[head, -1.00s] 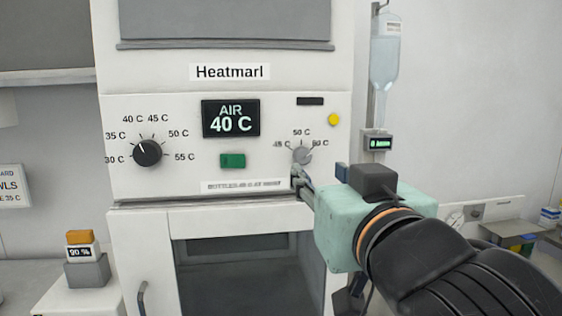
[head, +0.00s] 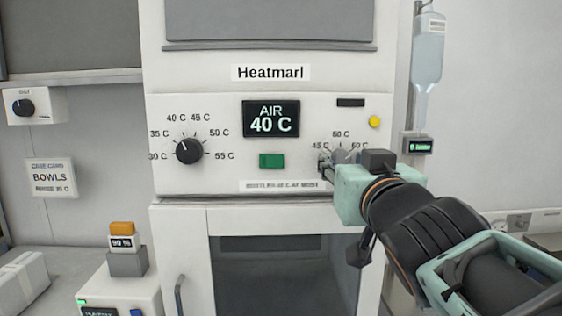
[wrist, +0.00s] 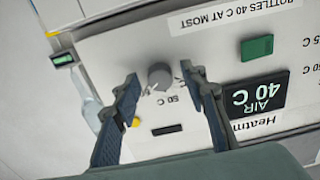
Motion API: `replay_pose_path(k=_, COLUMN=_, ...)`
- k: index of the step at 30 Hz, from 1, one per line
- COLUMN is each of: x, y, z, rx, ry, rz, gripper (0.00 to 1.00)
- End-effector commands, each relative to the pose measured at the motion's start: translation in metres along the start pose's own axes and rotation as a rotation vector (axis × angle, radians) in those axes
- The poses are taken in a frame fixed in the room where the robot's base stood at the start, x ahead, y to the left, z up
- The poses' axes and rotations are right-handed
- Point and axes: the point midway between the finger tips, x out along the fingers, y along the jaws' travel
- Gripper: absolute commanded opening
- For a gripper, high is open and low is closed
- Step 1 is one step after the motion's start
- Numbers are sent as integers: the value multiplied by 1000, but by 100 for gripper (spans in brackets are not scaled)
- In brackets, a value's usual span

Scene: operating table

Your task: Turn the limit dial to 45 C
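The limit dial (head: 340,157) is a small grey knob at the right of the white Heatmarl panel, partly hidden by my gripper in the head view. Its printed marks include 45 C on the left and 50 C at the top. In the wrist view, which is upside down, the grey knob (wrist: 160,75) sits between my two dark fingers. My gripper (wrist: 160,84) is open, one finger on each side of the knob, with gaps showing. In the head view my gripper (head: 327,164) is at the panel beside the dial. I cannot make out the dial's pointer.
The larger black dial (head: 189,150) points near 40 C, and the display (head: 271,118) reads AIR 40 C. A green button (head: 271,161) and yellow button (head: 375,121) are on the panel. A drip bag (head: 428,57) and its pole stand to the right.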

Motion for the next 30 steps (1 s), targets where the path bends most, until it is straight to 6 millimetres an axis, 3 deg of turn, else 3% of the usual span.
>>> replay_pose_path(k=6, x=0, y=0, z=0, rx=0, ry=0, rz=0, gripper=38)
replay_pose_path(k=17, x=0, y=0, z=0, rx=0, ry=-1, rz=0, gripper=0)
replay_pose_path(k=30, x=0, y=0, z=3, rx=-100, ry=1, rz=-1, gripper=0)
